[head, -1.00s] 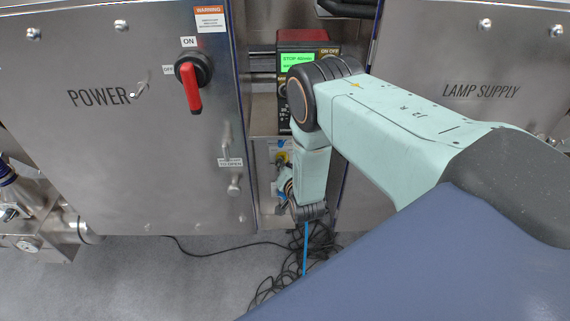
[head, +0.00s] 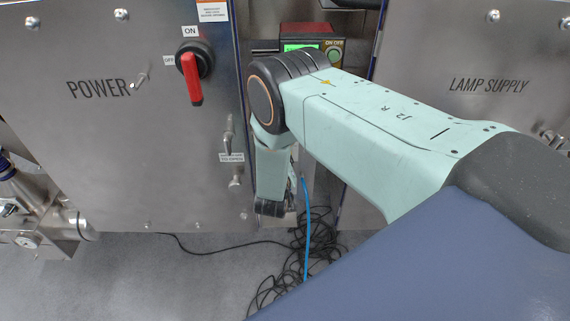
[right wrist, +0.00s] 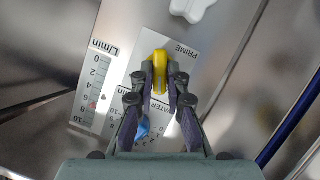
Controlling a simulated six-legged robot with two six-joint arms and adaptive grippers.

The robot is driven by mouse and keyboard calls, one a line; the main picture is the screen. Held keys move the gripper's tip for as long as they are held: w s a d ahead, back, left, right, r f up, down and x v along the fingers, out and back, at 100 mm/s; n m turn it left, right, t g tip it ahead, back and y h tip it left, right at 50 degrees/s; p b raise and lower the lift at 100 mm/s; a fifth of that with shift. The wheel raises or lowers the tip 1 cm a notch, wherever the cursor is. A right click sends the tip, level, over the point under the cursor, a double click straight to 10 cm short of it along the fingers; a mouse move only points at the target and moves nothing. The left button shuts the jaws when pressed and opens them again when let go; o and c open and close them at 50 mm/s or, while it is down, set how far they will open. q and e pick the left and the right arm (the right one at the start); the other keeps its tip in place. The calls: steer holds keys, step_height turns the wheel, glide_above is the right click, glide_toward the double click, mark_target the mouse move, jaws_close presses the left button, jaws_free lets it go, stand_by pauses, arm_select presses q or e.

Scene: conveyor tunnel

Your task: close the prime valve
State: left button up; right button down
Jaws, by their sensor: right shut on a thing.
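The yellow valve handle (right wrist: 160,57) sits beside the PRIME label (right wrist: 186,55) in the right wrist view. My right gripper (right wrist: 162,82) has its two fingers closed on either side of this handle. In the head view my right arm reaches down into the gap between the two steel cabinets and hides the valve and my right fingers. My left gripper is in neither view.
A blue handle (right wrist: 143,128) lies between the fingers' bases and the panel. A flow scale (right wrist: 92,95) is beside it. The POWER cabinet (head: 110,160) with a red switch (head: 194,85) stands left. A blue hose (head: 306,230) and black cables (head: 290,265) reach the floor.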

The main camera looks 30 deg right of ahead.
steer(key=shift+w+a+f+n+g+h+b, duration=0.1)
steer(key=shift+n+g+h+b, duration=0.05)
steer(key=shift+n+h+b, duration=0.55)
steer(key=shift+a+n+g+h+b, duration=0.15)
steer(key=shift+n+h+b, duration=0.35)
steer(key=shift+n, duration=0.4)
steer(key=shift+d, duration=0.1)
steer(key=c, duration=1.3)
jaws_free()
steer(key=shift+c, duration=0.2)
steer(key=v, duration=1.2)
